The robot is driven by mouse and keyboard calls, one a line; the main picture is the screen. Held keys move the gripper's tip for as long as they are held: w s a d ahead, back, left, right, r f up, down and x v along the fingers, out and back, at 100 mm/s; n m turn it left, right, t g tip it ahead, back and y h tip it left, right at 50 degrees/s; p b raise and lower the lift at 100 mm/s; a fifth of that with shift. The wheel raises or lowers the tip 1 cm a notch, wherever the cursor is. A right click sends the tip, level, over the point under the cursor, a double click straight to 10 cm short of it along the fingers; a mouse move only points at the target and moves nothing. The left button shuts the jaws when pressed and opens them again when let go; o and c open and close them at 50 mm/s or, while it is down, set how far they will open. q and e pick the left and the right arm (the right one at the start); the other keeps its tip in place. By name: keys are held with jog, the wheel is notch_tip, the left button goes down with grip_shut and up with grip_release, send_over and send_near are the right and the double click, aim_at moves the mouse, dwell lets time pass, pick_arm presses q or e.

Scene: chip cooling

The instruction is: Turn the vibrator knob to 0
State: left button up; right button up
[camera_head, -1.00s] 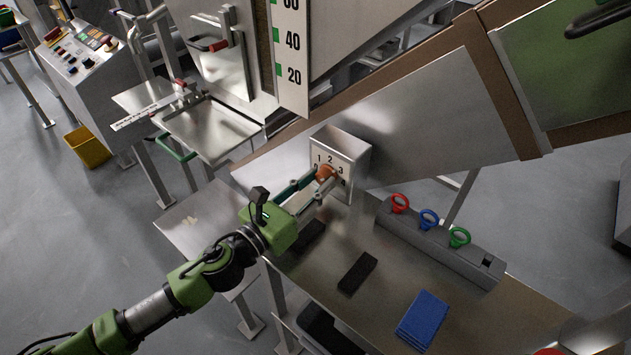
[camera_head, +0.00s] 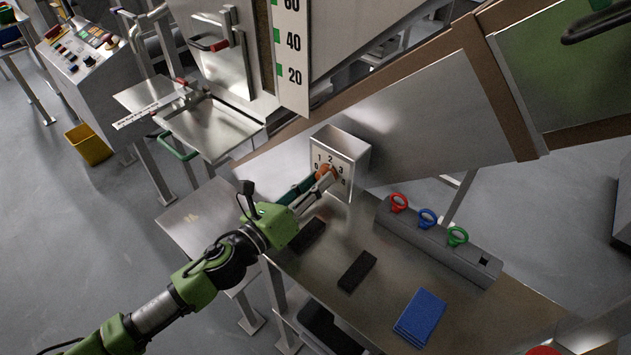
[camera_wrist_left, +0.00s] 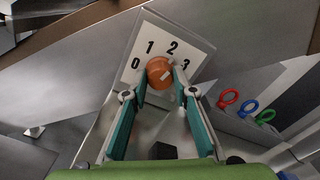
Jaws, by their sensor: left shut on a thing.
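The vibrator knob is an orange round knob (camera_head: 324,174) on the front of a grey metal box (camera_head: 345,147). The dial plate (camera_wrist_left: 147,30) carries the numbers 0, 1, 2 and 3 around the knob; the plate's lower part is hidden by the gripper. In the left wrist view the knob (camera_wrist_left: 159,72) has a pale mark on its right side, pointing roughly toward the 3. My left gripper (camera_head: 318,180) is shut on the knob, with one green-padded finger (camera_wrist_left: 137,98) on each side. My right gripper is not in view.
Red, blue and green rings (camera_head: 428,218) stand in a grey holder right of the box. Dark blocks (camera_head: 357,271) and a blue cloth-like stack (camera_head: 420,317) lie on the metal table. A sloped metal chute (camera_head: 420,120) rises behind the box.

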pick_arm(q)
jog(key=o, duration=1.1)
jog(key=shift+d, duration=0.1)
jog(key=v, duration=1.2)
